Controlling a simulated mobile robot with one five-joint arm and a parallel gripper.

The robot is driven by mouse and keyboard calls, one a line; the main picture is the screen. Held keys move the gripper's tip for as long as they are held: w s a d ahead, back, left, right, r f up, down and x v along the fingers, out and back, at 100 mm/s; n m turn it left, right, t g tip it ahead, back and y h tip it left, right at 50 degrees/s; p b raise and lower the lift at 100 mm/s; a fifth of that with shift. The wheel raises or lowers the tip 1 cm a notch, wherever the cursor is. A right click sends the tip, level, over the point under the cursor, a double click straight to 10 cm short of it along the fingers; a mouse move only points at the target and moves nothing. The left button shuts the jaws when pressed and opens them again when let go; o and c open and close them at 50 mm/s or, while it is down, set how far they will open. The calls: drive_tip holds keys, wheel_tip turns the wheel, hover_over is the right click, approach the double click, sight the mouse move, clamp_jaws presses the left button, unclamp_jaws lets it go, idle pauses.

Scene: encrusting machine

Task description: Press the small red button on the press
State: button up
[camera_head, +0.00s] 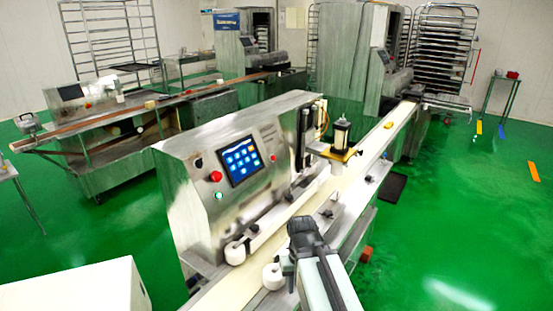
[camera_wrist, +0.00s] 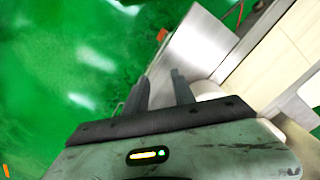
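The silver machine (camera_head: 190,205) with a blue touch screen (camera_head: 239,161) stands in the middle of the head view. A red button (camera_head: 216,176) sits left of the screen, above a green-lit button (camera_head: 219,195). A smaller red button (camera_head: 273,158) sits right of the screen. My gripper (camera_head: 303,232) is in front of the panel, lower and to the right, apart from all these buttons. In the wrist view my gripper (camera_wrist: 160,80) points down past the machine's edge to the floor. Its two dark fingers are apart with nothing between them. No button shows in the wrist view.
A cream conveyor belt (camera_head: 350,182) runs along the machine's front, with white rollers (camera_head: 272,276) near my arm. A press head (camera_head: 340,140) on a yellow-edged plate stands over the belt. Green floor (camera_head: 450,220) is open on the right. A white block (camera_head: 75,290) is at lower left.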

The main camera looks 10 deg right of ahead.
clamp_jaws()
drive_tip(key=shift+a, duration=0.1)
idle(1.4)
